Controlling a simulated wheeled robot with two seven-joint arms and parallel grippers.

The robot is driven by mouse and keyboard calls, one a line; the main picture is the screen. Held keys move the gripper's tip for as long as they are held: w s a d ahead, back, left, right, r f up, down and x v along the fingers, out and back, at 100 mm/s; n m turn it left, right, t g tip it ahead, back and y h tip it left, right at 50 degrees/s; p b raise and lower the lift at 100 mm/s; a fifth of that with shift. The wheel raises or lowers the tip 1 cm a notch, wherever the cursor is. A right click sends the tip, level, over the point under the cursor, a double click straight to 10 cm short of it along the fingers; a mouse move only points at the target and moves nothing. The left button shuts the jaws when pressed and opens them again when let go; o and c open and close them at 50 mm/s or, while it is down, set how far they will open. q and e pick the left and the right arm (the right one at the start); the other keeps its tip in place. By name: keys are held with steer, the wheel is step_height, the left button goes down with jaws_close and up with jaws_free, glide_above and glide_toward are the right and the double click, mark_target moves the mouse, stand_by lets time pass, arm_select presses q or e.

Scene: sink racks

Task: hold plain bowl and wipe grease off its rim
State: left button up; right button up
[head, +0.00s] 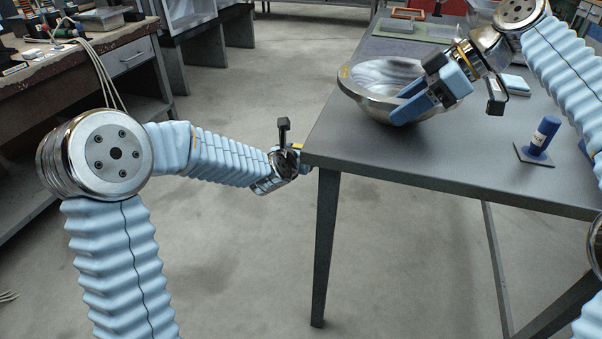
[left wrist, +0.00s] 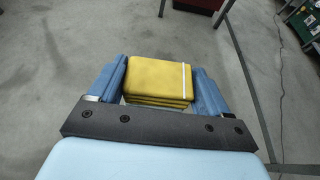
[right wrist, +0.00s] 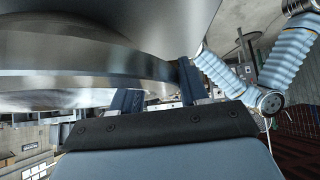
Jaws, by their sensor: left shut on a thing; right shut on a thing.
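A plain shiny metal bowl (head: 372,104) is at the left edge of the grey table, tilted, with a small yellow smear on its left rim (head: 345,71). My right gripper (head: 413,99) is shut on the bowl's right side; in the right wrist view the bowl wall (right wrist: 80,62) passes between the fingers (right wrist: 157,88). My left gripper (head: 303,168) is low beside the table's left corner, apart from the bowl, its fingertips mostly hidden in the head view. In the left wrist view it (left wrist: 160,85) is shut on a folded yellow cloth or sponge (left wrist: 155,76) with a white stripe.
The grey table (head: 440,150) has a blue cylinder on a square base (head: 543,135) at the front right and a light blue pad (head: 515,84) behind it. A green tray (head: 415,30) lies at the back. Open floor is left of the table, beyond it a workbench (head: 85,50).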

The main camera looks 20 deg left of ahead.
arm_select(q)
steer(key=w+a+r+m+h, duration=0.1)
steer(key=w+r, duration=0.2)
steer(key=r, duration=0.3)
steer(key=w+a+r+h, duration=0.1)
steer(key=w+a+r, duration=0.1)
steer(key=w+r, duration=0.25)
arm_select(e)
steer(key=shift+f, duration=0.1)
arm_select(q)
step_height(320, 180, up, 24)
steer(key=m+g+h, duration=0.4)
steer(key=m+h, duration=0.3)
steer(key=m, duration=0.1)
glide_above(346, 65)
steer(key=shift+s+f, duration=0.2)
steer(key=shift+f, duration=3.5)
steer(key=shift+s+f, duration=0.25)
steer(key=shift+f, duration=0.1)
steer(key=shift+s+f, duration=0.1)
steer(key=shift+s, duration=0.25)
steer(key=shift+s+d, duration=0.2)
steer(key=shift+s, duration=1.35)
steer(key=shift+s+d, duration=0.2)
steer(key=shift+s, duration=1.3)
steer(key=shift+w+a, duration=0.2)
steer(key=shift+w, duration=1.55)
steer(key=shift+w+a, duration=0.15)
steer(key=shift+w, duration=1.8)
step_height(346, 65, up, 8)
